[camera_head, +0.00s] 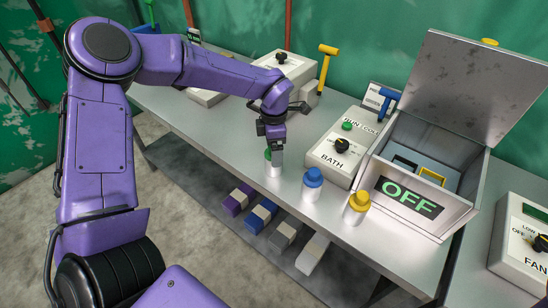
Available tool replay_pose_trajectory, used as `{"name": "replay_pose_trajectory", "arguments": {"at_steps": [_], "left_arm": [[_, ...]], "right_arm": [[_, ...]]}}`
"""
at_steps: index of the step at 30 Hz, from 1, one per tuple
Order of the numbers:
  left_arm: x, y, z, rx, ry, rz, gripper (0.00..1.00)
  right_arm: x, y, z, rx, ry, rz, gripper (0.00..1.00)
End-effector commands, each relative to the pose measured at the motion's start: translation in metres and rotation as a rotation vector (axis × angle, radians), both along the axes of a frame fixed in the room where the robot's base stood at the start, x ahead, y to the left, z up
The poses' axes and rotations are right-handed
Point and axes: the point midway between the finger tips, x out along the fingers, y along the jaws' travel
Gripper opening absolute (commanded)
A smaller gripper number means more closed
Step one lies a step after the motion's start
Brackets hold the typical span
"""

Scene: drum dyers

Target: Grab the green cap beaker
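The green cap beaker (273,170) stands upright near the front edge of the metal table, a white body with a green cap. My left gripper (274,151) points down at its cap, and the fingers cover most of the green. Only a bit of the cap shows at the left of the fingers. I cannot tell whether the fingers are closed on the cap or just around it. My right gripper is not in view.
A blue cap beaker (312,186) and a yellow cap beaker (356,207) stand to the right along the front edge. Behind them are the BATH control box (335,157) and an open metal box with an OFF sign (408,197). Colored blocks lie on the lower shelf.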

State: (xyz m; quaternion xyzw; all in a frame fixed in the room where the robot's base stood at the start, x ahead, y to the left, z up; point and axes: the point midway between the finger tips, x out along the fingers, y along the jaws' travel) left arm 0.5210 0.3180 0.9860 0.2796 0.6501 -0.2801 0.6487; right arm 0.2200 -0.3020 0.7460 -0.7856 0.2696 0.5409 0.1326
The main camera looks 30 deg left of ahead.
Motion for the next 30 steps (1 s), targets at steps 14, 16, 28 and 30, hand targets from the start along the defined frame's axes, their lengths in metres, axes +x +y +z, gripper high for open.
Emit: {"name": "replay_pose_trajectory", "arguments": {"at_steps": [14,16,28,30], "left_arm": [[0.0,0.0,-0.002,0.0,-0.001,0.0,0.04],[0.0,0.0,-0.001,-0.001,-0.002,0.0,0.0],[0.002,0.0,0.022,-0.001,-0.006,0.001,0.0],[-0.003,-0.004,0.036,-0.002,-0.008,-0.002,0.0]], "right_arm": [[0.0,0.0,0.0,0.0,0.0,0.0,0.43],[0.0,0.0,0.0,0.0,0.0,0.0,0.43],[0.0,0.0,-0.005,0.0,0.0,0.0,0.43],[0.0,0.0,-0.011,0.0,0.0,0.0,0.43]]}}
